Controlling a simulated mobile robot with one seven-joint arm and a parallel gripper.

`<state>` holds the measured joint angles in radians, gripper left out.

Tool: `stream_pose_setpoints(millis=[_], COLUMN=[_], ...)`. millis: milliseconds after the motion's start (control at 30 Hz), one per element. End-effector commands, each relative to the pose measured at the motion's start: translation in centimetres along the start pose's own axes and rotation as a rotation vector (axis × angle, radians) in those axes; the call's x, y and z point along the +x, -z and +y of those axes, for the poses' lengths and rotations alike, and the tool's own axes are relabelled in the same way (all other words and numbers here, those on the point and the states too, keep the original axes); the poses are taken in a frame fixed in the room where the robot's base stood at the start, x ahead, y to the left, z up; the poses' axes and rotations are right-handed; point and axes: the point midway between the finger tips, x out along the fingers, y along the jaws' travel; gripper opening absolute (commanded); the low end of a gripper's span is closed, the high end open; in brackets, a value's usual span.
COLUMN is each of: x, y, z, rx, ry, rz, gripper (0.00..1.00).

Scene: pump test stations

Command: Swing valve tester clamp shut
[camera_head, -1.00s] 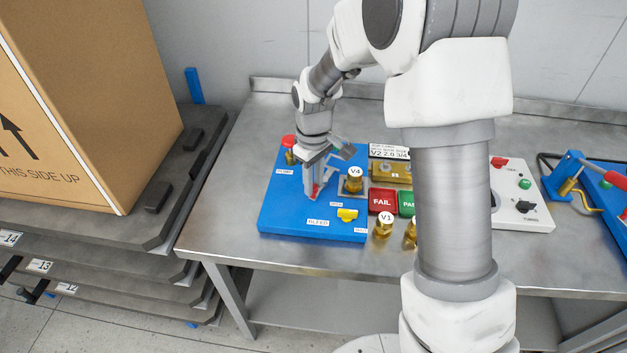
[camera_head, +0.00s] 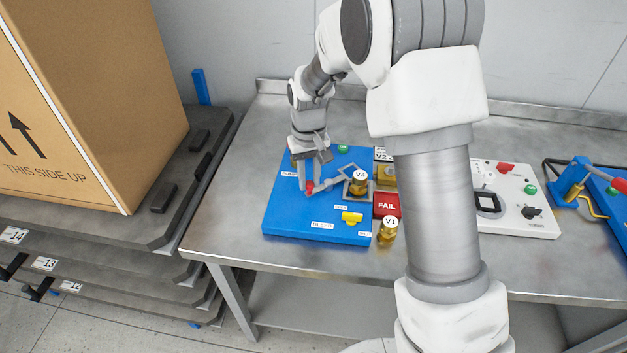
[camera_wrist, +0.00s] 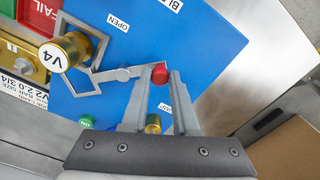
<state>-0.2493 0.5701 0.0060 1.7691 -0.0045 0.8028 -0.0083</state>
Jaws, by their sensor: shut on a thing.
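The valve tester is a blue board (camera_head: 285,225) on the steel bench. Valve V4 (camera_head: 357,184), brass with a white label, sits in a grey square clamp frame; it also shows in the wrist view (camera_wrist: 65,52). A jointed grey clamp arm (camera_wrist: 120,74) runs from the frame to a red knob (camera_wrist: 160,76), also seen in the head view (camera_head: 309,187). My gripper (camera_head: 307,184) reaches down from above, its fingers shut on the red knob from both sides, left of V4. The wrist view shows the fingertips (camera_wrist: 161,78) at the knob. Their exact contact is partly hidden.
A brass fitting (camera_wrist: 153,122) lies between my fingers in the wrist view. A large carton (camera_head: 90,110) stands left.

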Motion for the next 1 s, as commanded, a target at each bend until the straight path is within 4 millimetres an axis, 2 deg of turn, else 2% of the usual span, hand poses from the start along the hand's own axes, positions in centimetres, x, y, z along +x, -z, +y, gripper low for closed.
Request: stream_pose_setpoints(millis=[600,1000], x=[-0.1,-0.1], y=[3.1,4.0], z=[-0.1,0.3], rx=[0.541,0.713], ry=[0.001,0.001], rz=[0.002,0.002], gripper=[0.00,0.00])
